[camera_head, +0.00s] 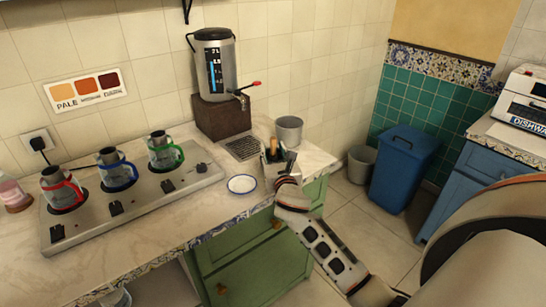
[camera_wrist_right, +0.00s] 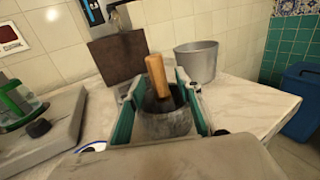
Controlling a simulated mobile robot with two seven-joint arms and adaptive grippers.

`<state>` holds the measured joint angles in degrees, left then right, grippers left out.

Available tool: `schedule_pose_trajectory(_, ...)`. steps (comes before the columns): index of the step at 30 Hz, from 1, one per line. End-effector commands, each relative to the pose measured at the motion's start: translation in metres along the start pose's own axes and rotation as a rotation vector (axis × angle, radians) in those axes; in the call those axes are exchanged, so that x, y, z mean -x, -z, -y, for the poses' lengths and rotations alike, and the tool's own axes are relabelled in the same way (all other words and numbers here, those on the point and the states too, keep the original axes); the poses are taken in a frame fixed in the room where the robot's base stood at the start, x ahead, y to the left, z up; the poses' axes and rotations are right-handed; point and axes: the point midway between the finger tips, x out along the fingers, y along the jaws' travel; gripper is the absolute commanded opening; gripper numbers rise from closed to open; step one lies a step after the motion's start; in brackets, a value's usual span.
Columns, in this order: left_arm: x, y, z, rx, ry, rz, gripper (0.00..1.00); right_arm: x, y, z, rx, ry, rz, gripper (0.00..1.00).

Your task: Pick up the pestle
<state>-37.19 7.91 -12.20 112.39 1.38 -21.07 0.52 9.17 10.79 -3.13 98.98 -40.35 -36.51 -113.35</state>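The pestle (camera_wrist_right: 156,72) has a light wooden handle and stands tilted in a grey stone mortar (camera_wrist_right: 167,124) in the right wrist view. Its handle top also shows small in the head view (camera_head: 273,144). My right gripper (camera_wrist_right: 158,92) is open, with one green-padded finger on each side of the pestle and mortar. Gaps show between the pestle handle and both fingers. In the head view the right gripper (camera_head: 279,158) is over the counter's right end and hides most of the mortar. The pestle's lower end is hidden inside the mortar. My left gripper is not in view.
A metal pot (camera_head: 289,130) stands just behind the mortar. The samovar (camera_head: 215,65) stands on a brown block (camera_head: 222,117) at the wall. A white saucer (camera_head: 242,184) lies left of the gripper. The stove (camera_head: 135,200) holds several glass pots. A blue bin (camera_head: 402,168) stands beyond the counter.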

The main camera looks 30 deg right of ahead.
Motion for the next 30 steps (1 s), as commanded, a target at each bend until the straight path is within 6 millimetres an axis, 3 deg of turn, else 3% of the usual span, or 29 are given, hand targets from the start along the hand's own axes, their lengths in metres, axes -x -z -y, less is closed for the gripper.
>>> schedule_pose_trajectory(8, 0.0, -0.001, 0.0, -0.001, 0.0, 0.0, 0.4, -0.004, 0.0, 0.0, 0.0, 0.0, 0.0, 0.35)
schedule_pose_trajectory(12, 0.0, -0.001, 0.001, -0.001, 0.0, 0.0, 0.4, -0.004, 0.0, 0.0, 0.0, 0.0, 0.0, 0.01)
schedule_pose_trajectory(23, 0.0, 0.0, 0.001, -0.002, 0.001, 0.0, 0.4, -0.004, -0.002, 0.0, -0.001, 0.0, 0.002, 0.0)
schedule_pose_trajectory(30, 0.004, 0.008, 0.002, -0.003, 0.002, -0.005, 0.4, -0.004, -0.019, 0.0, -0.001, 0.0, 0.004, 0.0)
